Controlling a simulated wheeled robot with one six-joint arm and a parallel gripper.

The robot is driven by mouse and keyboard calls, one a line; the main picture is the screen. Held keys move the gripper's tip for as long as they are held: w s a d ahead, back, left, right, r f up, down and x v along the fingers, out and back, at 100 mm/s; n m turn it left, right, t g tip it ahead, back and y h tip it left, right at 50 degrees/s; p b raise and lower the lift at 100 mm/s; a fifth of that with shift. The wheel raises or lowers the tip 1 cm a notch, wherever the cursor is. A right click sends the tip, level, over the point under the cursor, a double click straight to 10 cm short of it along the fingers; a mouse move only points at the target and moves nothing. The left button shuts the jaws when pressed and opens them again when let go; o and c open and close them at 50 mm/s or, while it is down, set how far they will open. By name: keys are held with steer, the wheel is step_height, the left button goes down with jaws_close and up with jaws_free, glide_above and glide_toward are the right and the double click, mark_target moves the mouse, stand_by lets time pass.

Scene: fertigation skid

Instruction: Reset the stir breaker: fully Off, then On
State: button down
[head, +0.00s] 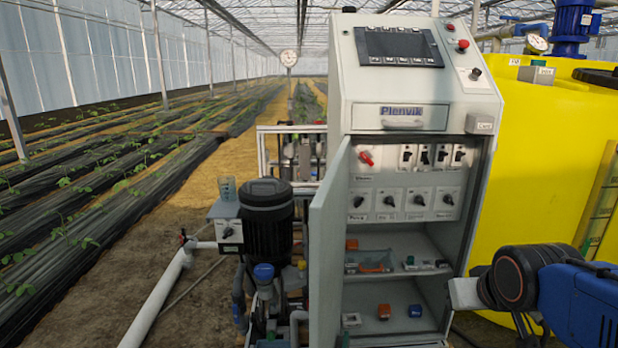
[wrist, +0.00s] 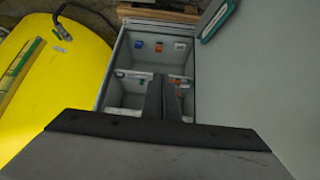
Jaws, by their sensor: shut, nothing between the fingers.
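The open grey cabinet (head: 341,115) stands in the middle of the head view. Its upper row holds a red-handled rotary switch (head: 366,158) and several small black-toggle breakers (head: 424,156). Their labels are too small to read, so I cannot tell which is the stir breaker or its On/Off position. My gripper's two dark fingers (wrist: 166,98) show in the wrist view, shut and empty, in front of the cabinet's lower shelves. In the head view my arm is at the lower right of the cabinet, apart from the breakers; the fingertips cannot be made out there.
Black rotary knobs (head: 389,201) sit below the breakers. The open cabinet door (head: 329,230) stands on the left. Lower shelves hold small loose parts, including an orange block (head: 384,312). A yellow tank (head: 545,170) stands right, and a black pump (head: 266,220) left.

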steer(key=s+a+f+g, duration=0.1)
steer(key=s+f+g, duration=0.1)
steer(key=s, duration=0.9)
steer(key=shift+a+f+g+y, duration=0.2)
steer(key=shift+a+g+y, duration=0.1)
steer(key=shift+g, duration=0.1)
steer(key=shift+w, duration=0.15)
